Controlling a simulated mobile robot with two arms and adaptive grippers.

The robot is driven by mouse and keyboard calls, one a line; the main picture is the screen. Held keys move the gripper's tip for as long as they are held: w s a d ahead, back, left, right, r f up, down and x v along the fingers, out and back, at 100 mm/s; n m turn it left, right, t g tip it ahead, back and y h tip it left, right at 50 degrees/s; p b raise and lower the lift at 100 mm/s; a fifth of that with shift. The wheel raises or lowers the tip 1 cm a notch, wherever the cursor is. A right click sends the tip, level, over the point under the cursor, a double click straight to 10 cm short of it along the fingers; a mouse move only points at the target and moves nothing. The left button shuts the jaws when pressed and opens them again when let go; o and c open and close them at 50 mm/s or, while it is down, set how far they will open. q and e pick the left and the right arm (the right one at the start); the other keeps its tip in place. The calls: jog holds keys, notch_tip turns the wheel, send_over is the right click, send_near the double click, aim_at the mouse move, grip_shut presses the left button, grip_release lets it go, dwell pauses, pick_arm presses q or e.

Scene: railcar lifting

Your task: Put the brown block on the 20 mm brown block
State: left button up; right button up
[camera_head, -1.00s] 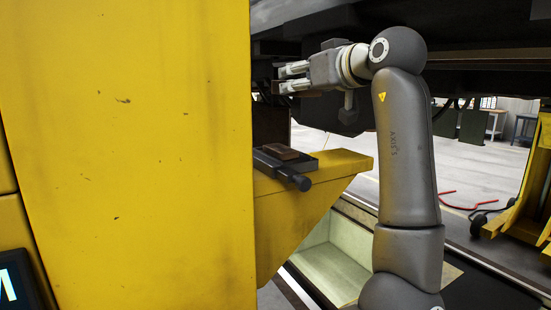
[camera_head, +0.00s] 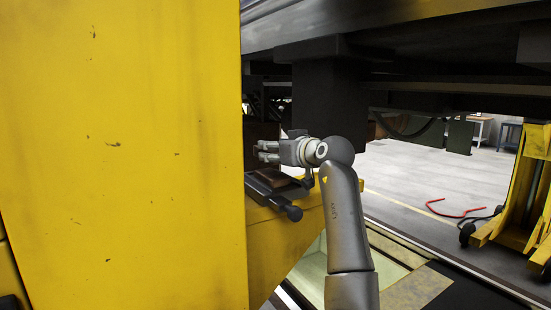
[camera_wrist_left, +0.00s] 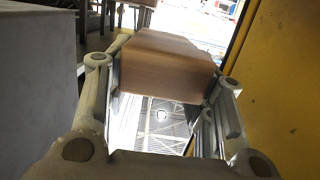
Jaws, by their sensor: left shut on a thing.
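My left gripper (camera_head: 262,152) is just above the dark holder on the yellow bracket, its fingers pointing left. In the left wrist view it is shut on a brown block (camera_wrist_left: 165,65), which sits between its two fingers. A second brown block (camera_head: 272,180), flat and dark, lies on the holder below the gripper and looks like the 20 mm one. A gap seems to remain between the gripper and this lower block. The held block is hard to make out in the head view. My right gripper is not in view.
A large yellow column (camera_head: 120,150) fills the left and hides part of the space beside the holder. The yellow bracket (camera_head: 285,238) juts out to the right. The dark railcar underside (camera_head: 420,60) hangs overhead. Open floor (camera_head: 410,180) lies to the right.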

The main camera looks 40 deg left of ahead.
aim_at(275, 176)
pick_arm(q)
jog(key=shift+w+a+f, duration=0.1)
jog(key=shift+a+f, duration=0.05)
jog(key=shift+f, duration=0.15)
notch_tip(275, 176, down, 3)
jog(key=p, duration=0.2)
jog(key=shift+w+a+p, duration=0.15)
jog(key=shift+p, duration=0.25)
jog(key=shift+f, duration=0.2)
jog(key=shift+f, duration=0.2)
jog(key=o, duration=1.1)
jog(key=shift+c, duration=0.2)
